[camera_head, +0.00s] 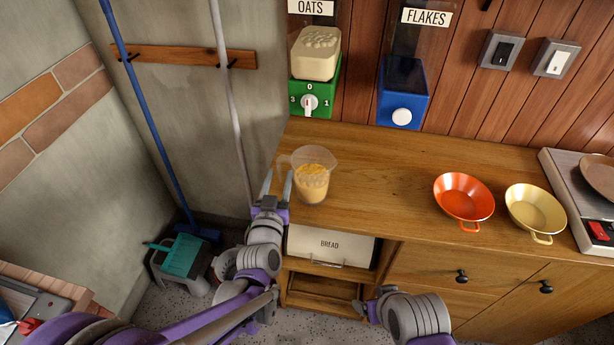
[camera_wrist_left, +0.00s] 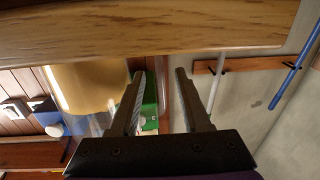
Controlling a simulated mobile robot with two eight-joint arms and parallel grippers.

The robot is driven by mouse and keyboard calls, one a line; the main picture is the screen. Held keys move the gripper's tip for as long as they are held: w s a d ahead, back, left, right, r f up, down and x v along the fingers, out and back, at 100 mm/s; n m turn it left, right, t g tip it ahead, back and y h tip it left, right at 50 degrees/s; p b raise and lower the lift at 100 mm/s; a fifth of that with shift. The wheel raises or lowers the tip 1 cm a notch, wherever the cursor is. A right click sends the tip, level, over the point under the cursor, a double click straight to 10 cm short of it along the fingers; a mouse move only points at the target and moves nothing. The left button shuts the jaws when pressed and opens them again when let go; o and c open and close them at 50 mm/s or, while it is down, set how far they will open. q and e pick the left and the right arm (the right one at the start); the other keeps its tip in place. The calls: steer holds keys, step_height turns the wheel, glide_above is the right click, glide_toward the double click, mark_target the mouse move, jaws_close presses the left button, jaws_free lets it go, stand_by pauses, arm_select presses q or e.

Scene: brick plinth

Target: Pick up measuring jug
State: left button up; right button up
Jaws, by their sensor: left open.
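The measuring jug (camera_head: 312,178) is clear, holds yellow-orange contents, and stands upright near the left end of the wooden counter. Its handle points left. My left gripper (camera_head: 278,176) is open at the counter's left front edge, just left of the jug on its handle side. I cannot tell whether it touches the handle. In the left wrist view, the gripper's fingers (camera_wrist_left: 160,78) are apart with nothing clearly between them, and the jug (camera_wrist_left: 92,92) shows large beside them. My right gripper (camera_head: 366,308) is low in front of the cabinet, and its jaws are unclear.
The counter (camera_head: 390,180) is clear between the jug and a red bowl (camera_head: 464,198). A yellow bowl (camera_head: 535,208) stands farther right. Green oats (camera_head: 314,92) and blue flakes (camera_head: 403,95) dispensers hang behind. A bread box (camera_head: 330,244) sits below the counter.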

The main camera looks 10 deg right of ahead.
arm_select(q)
steer(key=shift+x, duration=1)
steer(key=shift+s, duration=0.1)
steer(key=shift+c, duration=0.2)
jaws_close()
stand_by(0.4)
